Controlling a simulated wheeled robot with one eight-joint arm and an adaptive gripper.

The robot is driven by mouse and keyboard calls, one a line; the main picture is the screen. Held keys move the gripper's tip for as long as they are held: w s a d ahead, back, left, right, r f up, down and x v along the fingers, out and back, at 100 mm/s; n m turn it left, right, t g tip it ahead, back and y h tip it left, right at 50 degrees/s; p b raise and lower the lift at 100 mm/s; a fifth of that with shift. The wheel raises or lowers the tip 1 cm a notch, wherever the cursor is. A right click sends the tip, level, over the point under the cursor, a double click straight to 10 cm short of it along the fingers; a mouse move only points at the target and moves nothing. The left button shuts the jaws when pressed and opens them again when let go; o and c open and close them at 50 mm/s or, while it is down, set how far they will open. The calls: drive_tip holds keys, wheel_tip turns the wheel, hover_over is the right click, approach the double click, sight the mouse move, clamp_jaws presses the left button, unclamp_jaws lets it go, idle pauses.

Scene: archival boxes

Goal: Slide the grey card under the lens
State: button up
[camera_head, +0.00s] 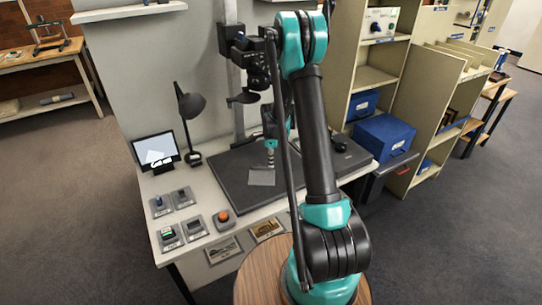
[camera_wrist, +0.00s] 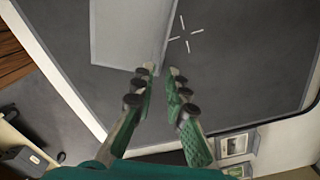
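The grey card (camera_head: 262,178) lies flat on the dark baseboard (camera_head: 235,185) of the copy stand. In the wrist view the card (camera_wrist: 125,32) fills the upper left, its right edge running just left of a white cross mark (camera_wrist: 186,33) on the board. My gripper (camera_wrist: 162,70) points down at the card's near right corner. Its fingertips are a little apart, with no object visible between them; the left tip overlaps the card's corner. Whether it touches is unclear. The camera (camera_head: 255,70) with its lens hangs on the column above; my arm partly covers this area.
A desk lamp (camera_head: 190,115) and a tablet (camera_head: 156,151) stand left of the board. Several small control boxes and an orange button (camera_head: 223,217) sit at the front left. Blue boxes (camera_head: 384,137) stand at the right by the shelves.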

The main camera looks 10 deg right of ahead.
drive_tip(key=shift+f, duration=1.4)
clamp_jaws()
drive_tip(key=shift+w, duration=0.15)
